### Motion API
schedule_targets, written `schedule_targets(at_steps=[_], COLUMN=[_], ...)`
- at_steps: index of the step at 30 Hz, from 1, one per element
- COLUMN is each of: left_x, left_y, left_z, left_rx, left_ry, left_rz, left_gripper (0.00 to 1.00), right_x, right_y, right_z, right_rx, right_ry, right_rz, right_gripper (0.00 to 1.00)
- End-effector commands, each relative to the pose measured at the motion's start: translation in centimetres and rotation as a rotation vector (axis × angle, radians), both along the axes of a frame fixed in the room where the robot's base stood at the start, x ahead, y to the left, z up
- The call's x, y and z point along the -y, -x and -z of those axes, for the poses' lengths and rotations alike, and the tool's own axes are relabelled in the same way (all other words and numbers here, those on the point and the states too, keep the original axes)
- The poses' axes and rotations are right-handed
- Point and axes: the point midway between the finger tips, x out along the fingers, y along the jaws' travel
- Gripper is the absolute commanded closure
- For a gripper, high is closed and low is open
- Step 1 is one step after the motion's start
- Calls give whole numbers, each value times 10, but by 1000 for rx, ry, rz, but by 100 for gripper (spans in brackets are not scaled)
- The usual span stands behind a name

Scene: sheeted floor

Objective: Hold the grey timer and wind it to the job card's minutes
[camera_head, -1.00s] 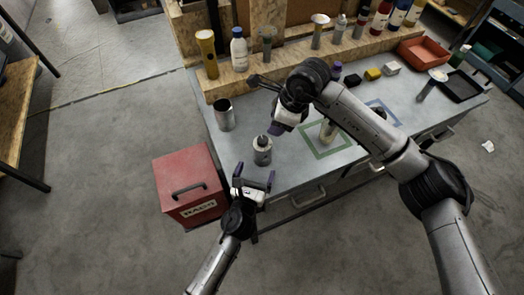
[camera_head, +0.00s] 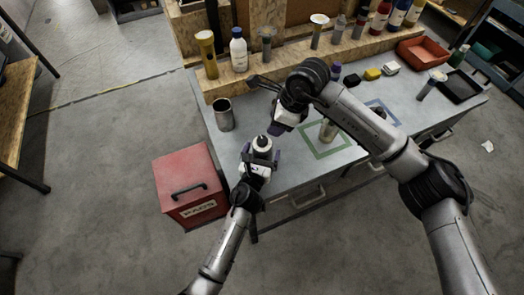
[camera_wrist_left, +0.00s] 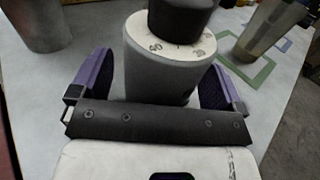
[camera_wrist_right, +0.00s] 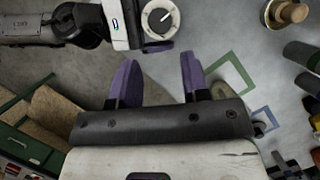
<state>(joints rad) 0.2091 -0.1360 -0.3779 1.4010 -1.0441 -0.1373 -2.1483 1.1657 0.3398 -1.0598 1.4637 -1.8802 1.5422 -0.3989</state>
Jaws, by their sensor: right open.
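The grey timer (camera_head: 262,146) stands upright near the bench's front left edge. It is a grey cylinder with a pale marked dial and a black knob. It also shows in the left wrist view (camera_wrist_left: 160,75) and, from above, in the right wrist view (camera_wrist_right: 160,17). My left gripper (camera_head: 261,158) has its purple fingers on either side of the timer's body, with a narrow gap at the left finger in its wrist view. My right gripper (camera_wrist_right: 158,72) is open and empty above the bench, beside the timer. I cannot make out a job card.
A grey tin (camera_head: 224,114) stands behind and left of the timer. A red rags box (camera_head: 188,180) is on the floor at left. Green (camera_head: 318,156) and blue outlines mark the bench, with a container in the green one. Bottles line the wooden shelf behind.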

Motion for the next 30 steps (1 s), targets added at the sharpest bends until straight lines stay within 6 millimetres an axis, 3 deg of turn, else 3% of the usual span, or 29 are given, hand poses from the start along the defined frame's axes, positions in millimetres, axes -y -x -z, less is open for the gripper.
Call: schedule_targets(at_steps=[2,18,20,24,30], left_x=[0,0,0,0,0], left_y=[0,0,0,0,0], left_z=[0,0,0,0,0], left_rx=[0,0,0,0,0], left_ry=[0,0,0,0,0], left_rz=[0,0,0,0,0], left_gripper=[12,63,63,64,64], right_x=[0,0,0,-3,-44], right_y=[0,0,0,-5,-8], right_z=[0,0,-1,-19,-67], right_rx=[0,0,1,33,128], right_ry=[0,0,0,-3,41], right_rz=[0,0,0,-5,-74], right_gripper=[57,57,52,39,39])
